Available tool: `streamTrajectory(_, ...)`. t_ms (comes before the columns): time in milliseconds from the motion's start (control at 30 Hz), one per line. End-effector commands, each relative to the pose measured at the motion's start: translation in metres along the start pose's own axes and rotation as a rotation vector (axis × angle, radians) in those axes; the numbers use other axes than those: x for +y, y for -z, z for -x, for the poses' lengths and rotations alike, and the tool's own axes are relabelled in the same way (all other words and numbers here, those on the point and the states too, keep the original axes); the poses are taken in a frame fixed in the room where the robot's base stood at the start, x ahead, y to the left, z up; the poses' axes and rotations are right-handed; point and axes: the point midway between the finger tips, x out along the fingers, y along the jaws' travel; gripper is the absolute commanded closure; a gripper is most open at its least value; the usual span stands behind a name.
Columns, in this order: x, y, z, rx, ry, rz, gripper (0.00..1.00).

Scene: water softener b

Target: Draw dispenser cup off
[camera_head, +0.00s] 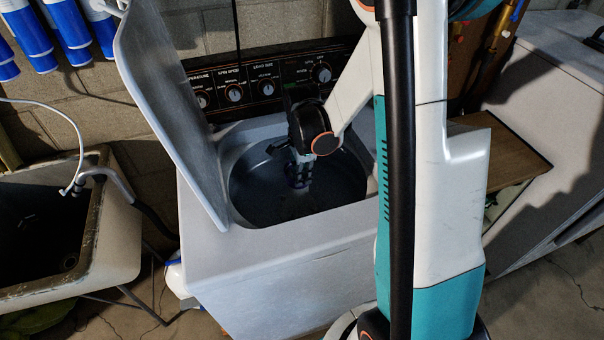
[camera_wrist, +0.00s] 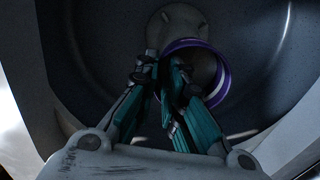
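The dispenser cup (camera_wrist: 228,76) shows in the wrist view as a purple-rimmed ring inside the washer tub. My gripper (camera_wrist: 163,70) is inside the tub, with its fingers close together at the left side of the cup's rim. The rim passes in between the fingertips, and the fingers hide that part. A grey round agitator part (camera_wrist: 178,25) shows beyond the cup, up and left of it in the wrist view. In the head view my gripper (camera_head: 299,182) points down into the tub, and the cup is mostly hidden there.
The washer (camera_head: 270,270) stands open, its raised lid (camera_head: 170,110) left of my arm. The tub opening's rim (camera_head: 300,217) surrounds my gripper. The control panel (camera_head: 265,85) is behind. A sink (camera_head: 120,240) stands at left, and a wooden surface (camera_head: 520,155) at right.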

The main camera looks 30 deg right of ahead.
Motion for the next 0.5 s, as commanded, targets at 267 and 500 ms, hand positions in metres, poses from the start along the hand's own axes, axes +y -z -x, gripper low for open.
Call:
streamTrajectory(267, 0.001, 0.0, 0.003, 0.0, -0.003, 0.0, 1.0)
streamTrajectory(500, 0.001, 0.0, 0.012, 0.0, -0.003, 0.0, 1.0)
